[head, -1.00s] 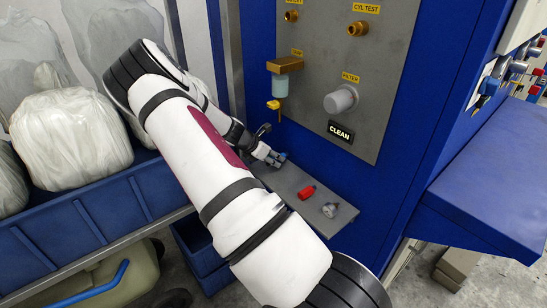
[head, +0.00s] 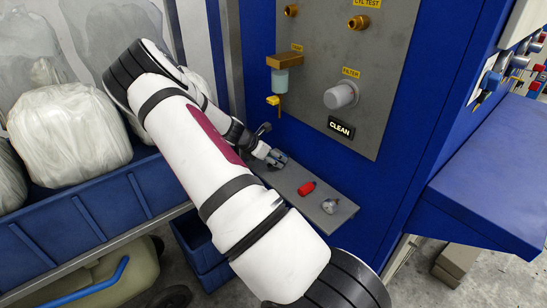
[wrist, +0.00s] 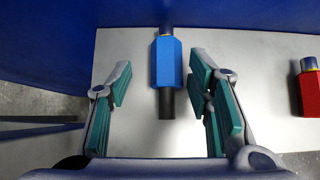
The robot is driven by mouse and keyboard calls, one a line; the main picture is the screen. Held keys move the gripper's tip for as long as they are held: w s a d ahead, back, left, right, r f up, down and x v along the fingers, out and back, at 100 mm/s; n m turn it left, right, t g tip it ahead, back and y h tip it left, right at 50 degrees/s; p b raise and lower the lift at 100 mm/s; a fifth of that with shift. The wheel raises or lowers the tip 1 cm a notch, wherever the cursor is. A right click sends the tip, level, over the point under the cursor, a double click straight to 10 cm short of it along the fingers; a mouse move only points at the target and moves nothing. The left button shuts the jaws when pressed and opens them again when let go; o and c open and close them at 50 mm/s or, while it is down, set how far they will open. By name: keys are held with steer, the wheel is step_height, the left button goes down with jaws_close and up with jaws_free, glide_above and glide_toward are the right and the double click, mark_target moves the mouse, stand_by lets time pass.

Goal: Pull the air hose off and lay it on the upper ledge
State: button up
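A blue six-sided fitting (wrist: 167,62) with a brass-coloured end and a short black stub lies on the grey ledge (wrist: 125,135) in the wrist view. It looks like the air hose's end piece; no long hose shows. My gripper (wrist: 163,105) is open, with one teal-padded finger on each side of the fitting and a gap to both. In the head view my gripper (head: 277,158) is low over the left end of the ledge (head: 281,180), and the blue fitting is hardly visible there.
A red fitting (head: 306,187) and a grey fitting (head: 329,205) lie on the ledge to the right. The blue press wall stands behind, with a grey panel (head: 330,60), a filter knob (head: 340,95) and a yellow valve (head: 273,100). A blue bin (head: 60,215) is at left.

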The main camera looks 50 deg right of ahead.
steer(key=v, duration=1.2)
stand_by(0.4)
